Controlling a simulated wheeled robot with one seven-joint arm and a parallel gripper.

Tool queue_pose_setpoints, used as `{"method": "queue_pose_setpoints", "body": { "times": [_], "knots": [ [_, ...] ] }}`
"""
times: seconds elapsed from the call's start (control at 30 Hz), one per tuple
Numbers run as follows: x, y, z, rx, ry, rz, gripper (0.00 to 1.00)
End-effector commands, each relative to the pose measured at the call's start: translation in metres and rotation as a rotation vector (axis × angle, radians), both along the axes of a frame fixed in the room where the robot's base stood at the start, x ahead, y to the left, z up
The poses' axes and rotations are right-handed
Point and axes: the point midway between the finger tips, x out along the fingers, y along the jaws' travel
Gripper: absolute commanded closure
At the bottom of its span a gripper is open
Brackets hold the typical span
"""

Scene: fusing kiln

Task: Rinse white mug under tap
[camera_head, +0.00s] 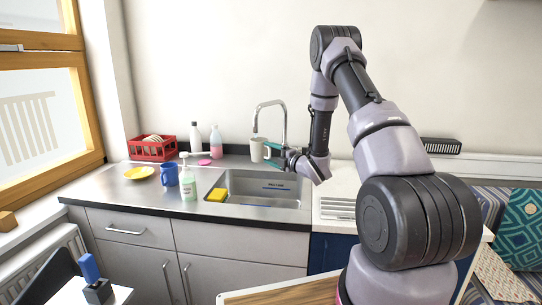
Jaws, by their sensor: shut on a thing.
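The white mug (257,150) is held above the back of the sink (268,203), just right of the tap's spout. It looks roughly upright. My gripper (271,153) is shut on the mug from its right side. The tap (284,122) is a tall curved metal one behind the sink, and its spout end hangs left of and near the mug. I cannot tell whether water runs.
A yellow sponge (217,194) lies at the sink's left edge. A soap bottle (187,182), a blue mug (169,174) and a yellow plate (139,172) stand on the counter to the left. A red crate (153,149) and more bottles (215,140) are behind.

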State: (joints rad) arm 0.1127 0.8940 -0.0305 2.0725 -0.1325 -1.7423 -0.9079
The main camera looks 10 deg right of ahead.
Motion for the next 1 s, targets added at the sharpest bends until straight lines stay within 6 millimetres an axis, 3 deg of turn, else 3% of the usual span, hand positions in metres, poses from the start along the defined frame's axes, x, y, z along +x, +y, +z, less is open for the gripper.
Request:
{"method": "queue_pose_setpoints", "body": {
  "times": [0.57, 1.0],
  "knots": [
    [0.001, -0.001, 0.000, 0.000, -0.001, 0.000, 1.00],
    [0.001, -0.012, 0.000, 0.000, -0.001, 0.001, 1.00]
  ]
}}
